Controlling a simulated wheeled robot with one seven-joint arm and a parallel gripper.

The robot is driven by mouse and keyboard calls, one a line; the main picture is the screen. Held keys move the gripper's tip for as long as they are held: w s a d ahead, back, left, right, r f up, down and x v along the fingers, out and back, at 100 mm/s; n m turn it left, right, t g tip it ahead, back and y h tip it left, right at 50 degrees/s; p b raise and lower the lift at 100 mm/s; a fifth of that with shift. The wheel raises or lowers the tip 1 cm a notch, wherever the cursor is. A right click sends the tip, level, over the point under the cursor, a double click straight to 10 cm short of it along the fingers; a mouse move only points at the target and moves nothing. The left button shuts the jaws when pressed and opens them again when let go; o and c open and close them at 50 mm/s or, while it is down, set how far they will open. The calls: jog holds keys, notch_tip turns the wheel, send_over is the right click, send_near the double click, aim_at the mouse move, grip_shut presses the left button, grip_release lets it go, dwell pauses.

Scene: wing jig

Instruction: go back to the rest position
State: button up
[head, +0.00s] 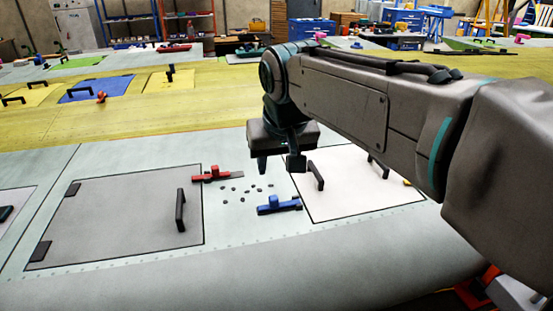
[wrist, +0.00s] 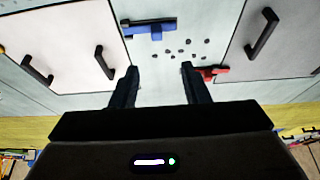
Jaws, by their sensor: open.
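My gripper (head: 278,163) hangs from my arm above the pale wing surface (head: 240,222), at the far side of the gap between a grey panel (head: 125,215) and a white panel (head: 350,185). In the wrist view my gripper (wrist: 158,75) has its two dark fingers well apart, with nothing between them. A red clamp-like piece (head: 215,175) and a blue one (head: 279,205) lie on the surface near several small dark bits (head: 245,190). The blue piece also shows in the wrist view (wrist: 150,29), as does the red piece (wrist: 212,72), partly behind the right finger.
Black handles stand up from the grey panel (head: 180,210) and the white panel (head: 316,176). A yellow band (head: 130,122) with a blue panel (head: 92,92) lies behind. Shelves and blue cabinets (head: 310,32) stand at the back. The air above the wing's left part is clear.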

jog(key=s+d+f+m+g+h, duration=0.1)
jog(key=s+d+f+m, duration=0.1)
jog(key=s+d+f, duration=1)
notch_tip(320, 180, down, 3)
jog(key=shift+s+d+r, duration=0.2)
jog(key=shift+s+d, duration=0.15)
jog(key=shift+s, duration=0.55)
